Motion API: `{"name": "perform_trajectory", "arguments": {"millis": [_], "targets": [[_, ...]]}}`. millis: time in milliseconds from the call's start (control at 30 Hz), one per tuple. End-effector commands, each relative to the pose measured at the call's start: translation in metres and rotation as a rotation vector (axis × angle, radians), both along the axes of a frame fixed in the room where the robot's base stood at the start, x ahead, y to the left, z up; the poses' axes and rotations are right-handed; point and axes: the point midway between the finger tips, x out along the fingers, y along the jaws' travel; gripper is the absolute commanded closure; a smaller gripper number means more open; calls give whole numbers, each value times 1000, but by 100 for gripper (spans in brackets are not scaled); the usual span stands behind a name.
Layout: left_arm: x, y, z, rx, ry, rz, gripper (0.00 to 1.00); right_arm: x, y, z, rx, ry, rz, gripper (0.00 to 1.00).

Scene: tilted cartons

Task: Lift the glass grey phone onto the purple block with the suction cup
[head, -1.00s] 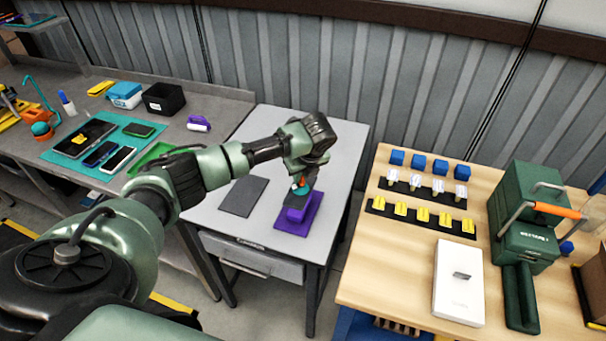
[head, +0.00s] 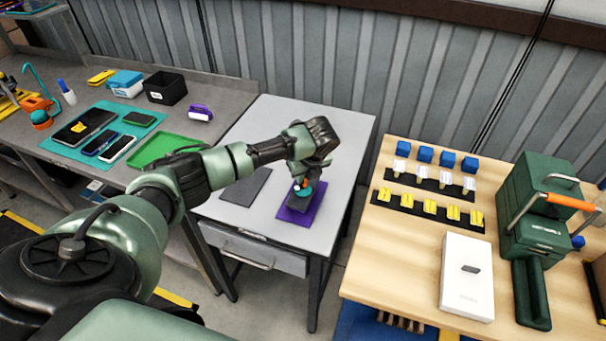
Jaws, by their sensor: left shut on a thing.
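My left gripper (head: 304,180) is over the small grey table and shut on the suction cup (head: 299,187), which shows teal and orange. Below the cup is the dark grey phone (head: 298,203), small and partly covered by the gripper and cup. The phone is over the purple block, whose base (head: 290,216) shows around it as a flat purple plate; the raised part is hidden. I cannot tell whether phone and block touch. My right gripper is not in view.
A dark grey mat (head: 246,187) lies left of the block on the table. The left bench holds a teal mat (head: 75,150) with phones, a green tray (head: 165,148) and a black bin (head: 166,88). A wooden table with a green press (head: 540,215) stands right.

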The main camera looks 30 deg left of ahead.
Motion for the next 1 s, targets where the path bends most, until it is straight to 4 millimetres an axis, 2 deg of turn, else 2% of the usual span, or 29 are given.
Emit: {"name": "perform_trajectory", "arguments": {"millis": [167, 1000], "targets": [[1, 0, 0, 0, -2, 1, 100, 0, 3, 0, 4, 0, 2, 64], [1, 0, -3, 0, -2, 1, 100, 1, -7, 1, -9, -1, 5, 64]]}}
